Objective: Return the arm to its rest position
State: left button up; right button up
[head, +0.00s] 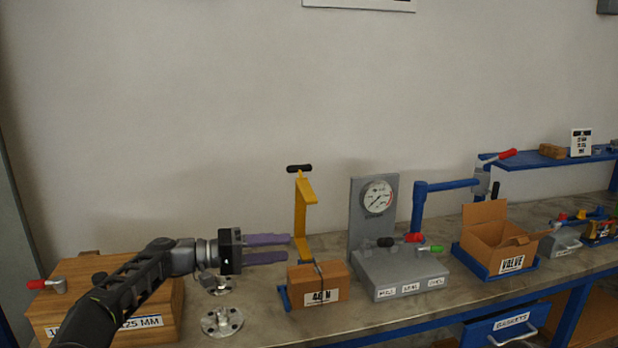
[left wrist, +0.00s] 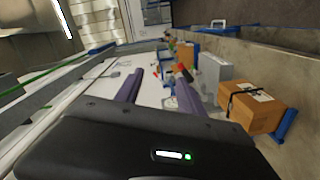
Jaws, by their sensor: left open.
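My left arm reaches in from the lower left of the head view, above the workbench. Its gripper (head: 288,248) points right, with two purple fingers spread apart and nothing between them. The fingers end near the foot of a yellow stand (head: 305,205) and just left of a strapped brown box (head: 318,285); I cannot tell whether they touch anything. In the left wrist view the same open fingers (left wrist: 155,88) show, with the strapped box (left wrist: 255,108) to their right. My right gripper is in neither view.
Metal flanges (head: 222,321) and a wooden block (head: 170,312) lie below and beside my left arm. A grey gauge panel (head: 360,222) with levers, an open VALVE carton (head: 487,240) and a blue shelf (head: 540,162) stand to the right.

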pick_arm(q)
jog(key=s+d+f+n+g+y, duration=0.1)
jog(key=d+f+n+y, duration=0.15)
jog(key=f, duration=0.75)
jog(key=s+d+f+n+y, duration=0.1)
jog(key=s+d+f+y, duration=0.15)
jog(key=f, duration=0.75)
jog(key=s+f+g+y, duration=0.1)
jog(key=s+f+y, duration=0.1)
jog(key=s+f, duration=0.7)
jog(key=s+f+g+y, duration=0.15)
jog(key=s+f, duration=0.35)
jog(key=f, duration=0.7)
jog(key=s+a+f+y, duration=0.1)
jog(key=s+f, duration=0.2)
jog(key=s, duration=0.6)
jog(key=s+a+f+y, duration=0.2)
jog(key=s+f, duration=0.1)
jog(key=s, duration=0.6)
jog(key=s+a+f+y, duration=0.1)
jog(key=s+a+f, duration=0.1)
jog(key=s, duration=0.7)
jog(key=shift+a+f+g, duration=0.15)
jog(key=shift+f+g, duration=0.2)
jog(key=shift+f, duration=0.1)
